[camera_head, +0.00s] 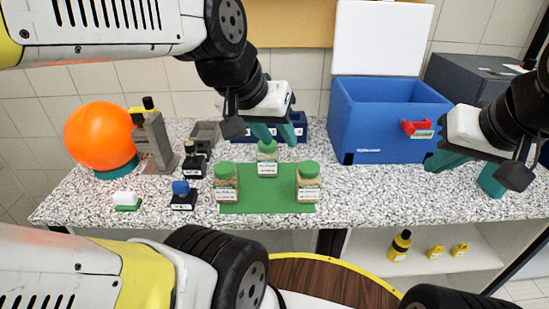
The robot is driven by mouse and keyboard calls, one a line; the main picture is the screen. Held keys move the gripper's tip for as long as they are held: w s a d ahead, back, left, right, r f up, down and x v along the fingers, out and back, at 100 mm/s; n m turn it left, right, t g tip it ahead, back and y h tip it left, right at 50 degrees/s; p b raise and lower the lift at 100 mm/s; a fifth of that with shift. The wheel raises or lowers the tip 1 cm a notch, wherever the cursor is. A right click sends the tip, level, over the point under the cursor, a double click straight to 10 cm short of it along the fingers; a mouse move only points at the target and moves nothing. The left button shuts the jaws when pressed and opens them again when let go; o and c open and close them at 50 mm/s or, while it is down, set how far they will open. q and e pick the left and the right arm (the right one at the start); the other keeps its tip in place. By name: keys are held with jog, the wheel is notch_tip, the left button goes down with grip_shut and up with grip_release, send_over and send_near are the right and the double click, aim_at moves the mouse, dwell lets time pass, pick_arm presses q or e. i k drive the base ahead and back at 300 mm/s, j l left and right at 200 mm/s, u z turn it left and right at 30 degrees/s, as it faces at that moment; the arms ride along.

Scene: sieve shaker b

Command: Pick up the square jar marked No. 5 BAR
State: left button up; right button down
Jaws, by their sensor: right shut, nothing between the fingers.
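Three square jars with green lids and pale labels stand on a green mat (262,205): a back jar (267,168), a front left jar (226,188) and a front right jar (307,190). The label print is too small to read, so I cannot tell which is No. 5 BAR. My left gripper (273,137) is open, its teal fingers apart, at the back jar's lid; I cannot tell whether they touch it. My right gripper (436,165) is shut and empty, in front of the blue bin's right side.
A blue bin (385,125) with a red latch stands behind at right. Speckled counter is clear right of the mat.

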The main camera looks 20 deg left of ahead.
aim_at(225, 180)
jog(key=u, duration=1.3)
